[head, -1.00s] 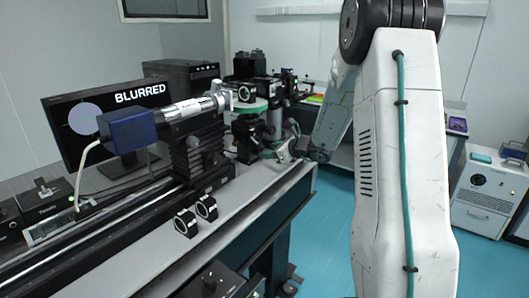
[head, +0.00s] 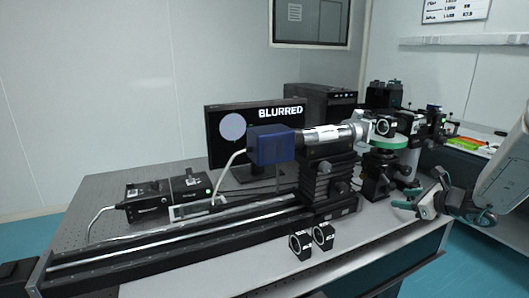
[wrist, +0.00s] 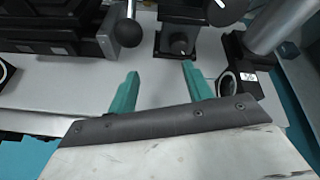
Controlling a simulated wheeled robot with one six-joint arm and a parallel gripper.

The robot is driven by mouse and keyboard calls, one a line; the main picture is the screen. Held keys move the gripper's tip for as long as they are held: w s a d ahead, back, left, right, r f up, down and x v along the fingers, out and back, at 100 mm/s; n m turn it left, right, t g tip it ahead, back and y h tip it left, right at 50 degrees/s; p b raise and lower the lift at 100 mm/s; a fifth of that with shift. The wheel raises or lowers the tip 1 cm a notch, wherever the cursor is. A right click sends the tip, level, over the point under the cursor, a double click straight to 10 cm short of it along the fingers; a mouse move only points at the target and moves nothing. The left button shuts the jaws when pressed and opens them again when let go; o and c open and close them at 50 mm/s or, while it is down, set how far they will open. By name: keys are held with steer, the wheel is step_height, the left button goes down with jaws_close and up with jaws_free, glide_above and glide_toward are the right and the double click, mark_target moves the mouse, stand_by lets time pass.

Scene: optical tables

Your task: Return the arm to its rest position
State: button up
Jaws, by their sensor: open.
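My gripper (head: 408,198) is at the right end of the optical table, just in front of the post under the green ring stage (head: 388,142). My white arm (head: 508,170) reaches in from the right edge of the head view. In the wrist view, the two teal fingers of my gripper (wrist: 160,76) stand wide apart with nothing between them. A black mount with a knob (wrist: 180,42) lies ahead of the fingers. Whether the gripper touches anything cannot be told.
The table (head: 272,275) carries a blue camera (head: 270,145) on a rail and two small black mounts, left (head: 300,244) and right (head: 323,236). A monitor (head: 225,150) reads "BLURRED". In the wrist view, a black ball knob (wrist: 125,33) and a metal post (wrist: 268,25) flank the fingers.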

steer(key=s+a+r+n+g+y, duration=0.3)
steer(key=s+a+n+g, duration=0.6)
steer(key=s+a+n, duration=0.7)
steer(key=s+a+r+n+h, duration=0.2)
steer(key=s+n, duration=0.2)
steer(key=s, duration=0.3)
steer(key=s+a+r+n+g+h, duration=0.1)
steer(key=s+a+r+n+h, duration=0.1)
steer(key=s, duration=0.5)
steer(key=s+a+r+n+g+h, duration=0.1)
steer(key=s+r+n+h, duration=0.2)
steer(key=s+n, duration=0.3)
steer(key=shift+s+a+h, duration=0.4)
steer(key=shift+s, duration=0.4)
